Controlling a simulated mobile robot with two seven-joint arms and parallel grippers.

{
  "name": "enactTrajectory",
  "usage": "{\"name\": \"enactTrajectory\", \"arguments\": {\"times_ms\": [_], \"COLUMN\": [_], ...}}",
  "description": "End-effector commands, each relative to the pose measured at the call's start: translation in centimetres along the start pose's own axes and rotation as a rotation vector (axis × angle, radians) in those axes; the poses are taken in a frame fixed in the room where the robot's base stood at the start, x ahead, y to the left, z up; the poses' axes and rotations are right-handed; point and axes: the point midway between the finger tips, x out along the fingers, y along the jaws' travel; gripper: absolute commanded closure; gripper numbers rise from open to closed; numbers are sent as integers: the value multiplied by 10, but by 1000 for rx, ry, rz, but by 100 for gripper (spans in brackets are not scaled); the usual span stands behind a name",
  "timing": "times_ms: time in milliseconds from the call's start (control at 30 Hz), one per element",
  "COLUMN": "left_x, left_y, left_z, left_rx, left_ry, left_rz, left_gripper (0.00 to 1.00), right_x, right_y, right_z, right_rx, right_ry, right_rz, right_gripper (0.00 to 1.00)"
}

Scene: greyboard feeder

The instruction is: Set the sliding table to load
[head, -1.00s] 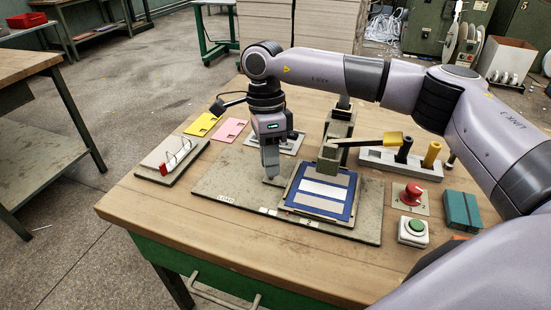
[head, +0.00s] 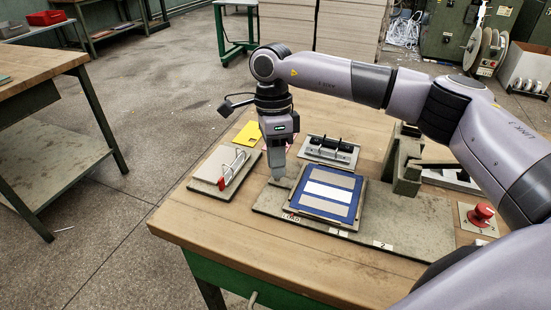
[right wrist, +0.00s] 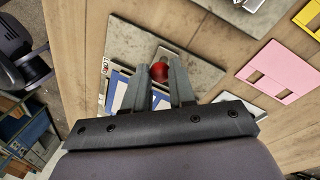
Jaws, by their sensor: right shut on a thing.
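The sliding table (head: 359,208) is a framed blue plate with pale and grey strips on it. It sits on the left part of a long grey base (head: 410,238). Its front left corner is beside the LOAD label (head: 291,216); labels 1 (head: 338,232) and 2 (head: 382,245) lie further right. My right gripper (head: 279,180) points down at the sliding table's left side. The right wrist view shows its fingers shut on a red round knob (right wrist: 159,72), with part of the blue plate beside them. The fingers hide the knob in the head view. My left gripper is out of view.
A grey plate with a wire handle and red tip (head: 222,183) lies left of the base. A black-topped fixture (head: 328,150) and a yellow card (head: 248,134) are behind. A grey upright block (head: 405,165) and a red knob switch (head: 481,215) are right.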

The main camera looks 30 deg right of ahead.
Motion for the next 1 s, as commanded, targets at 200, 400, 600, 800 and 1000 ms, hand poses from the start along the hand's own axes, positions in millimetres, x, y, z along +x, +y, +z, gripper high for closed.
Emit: {"name": "enactTrajectory", "arguments": {"times_ms": [200, 400, 600, 800, 1000], "left_x": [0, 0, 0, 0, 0], "left_y": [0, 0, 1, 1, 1], "left_z": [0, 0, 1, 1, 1], "left_rx": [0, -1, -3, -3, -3], "left_ry": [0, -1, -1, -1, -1], "left_rz": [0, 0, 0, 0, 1], "left_gripper": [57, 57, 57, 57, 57], "right_x": [0, 0, -1, 0, -6], "right_y": [0, -1, -1, 0, 0], "right_z": [0, 1, 2, 1, 0], "right_rx": [1, 0, -1, 0, 0], "right_ry": [1, -2, -5, -2, -1], "right_rz": [-1, -5, -7, -3, -3], "right_gripper": [100, 100, 56, 50, 50]}}
